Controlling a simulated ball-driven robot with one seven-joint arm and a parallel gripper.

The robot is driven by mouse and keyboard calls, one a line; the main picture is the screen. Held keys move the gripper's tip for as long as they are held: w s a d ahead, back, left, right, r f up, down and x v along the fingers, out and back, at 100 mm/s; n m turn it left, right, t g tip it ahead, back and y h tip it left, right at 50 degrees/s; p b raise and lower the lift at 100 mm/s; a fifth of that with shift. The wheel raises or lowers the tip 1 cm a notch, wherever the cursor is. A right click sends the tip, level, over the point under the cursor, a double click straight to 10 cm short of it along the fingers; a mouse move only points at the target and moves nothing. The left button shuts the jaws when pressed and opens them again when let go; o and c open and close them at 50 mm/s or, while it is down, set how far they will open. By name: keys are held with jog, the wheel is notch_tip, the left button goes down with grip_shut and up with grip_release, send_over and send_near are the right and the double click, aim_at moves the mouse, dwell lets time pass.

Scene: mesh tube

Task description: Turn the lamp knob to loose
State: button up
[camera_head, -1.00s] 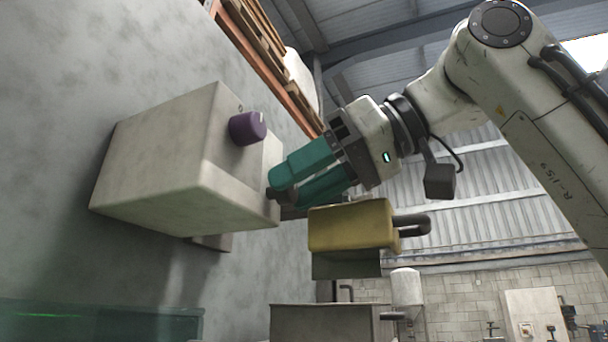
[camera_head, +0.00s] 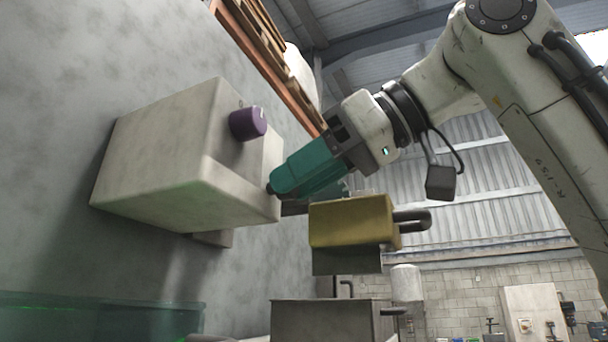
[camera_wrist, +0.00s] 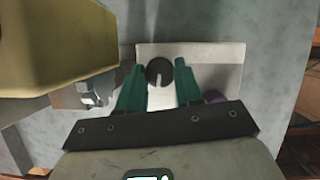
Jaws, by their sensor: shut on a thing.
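A pale box (camera_head: 150,165) is fixed to the grey wall and carries two knobs on its front. The dark round knob (camera_wrist: 160,70) sits between the two teal fingers of my gripper (camera_wrist: 158,74) in the wrist view, which are shut on its sides. A light pointer line on it runs from its middle toward the bottom of the picture. In the head view my gripper (camera_head: 279,186) hides most of this knob. The purple knob (camera_head: 247,124) is above it, free of my gripper; it also shows in the wrist view (camera_wrist: 214,97), partly hidden. I see no readable labels.
A yellow box (camera_head: 350,223) with a dark handle stands close below and right of my gripper; it fills the upper left of the wrist view (camera_wrist: 55,50). A grey cabinet (camera_head: 325,322) is lower down. Wooden pallets on a rack (camera_head: 262,45) are above.

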jog(key=shift+n+t, duration=0.4)
jog(key=shift+n, duration=0.1)
jog(key=o, duration=0.8)
jog(key=b+v, duration=0.2)
jog(key=v, duration=0.8)
jog(key=shift+s+d+r, duration=0.15)
jog(key=shift+d+r, duration=0.15)
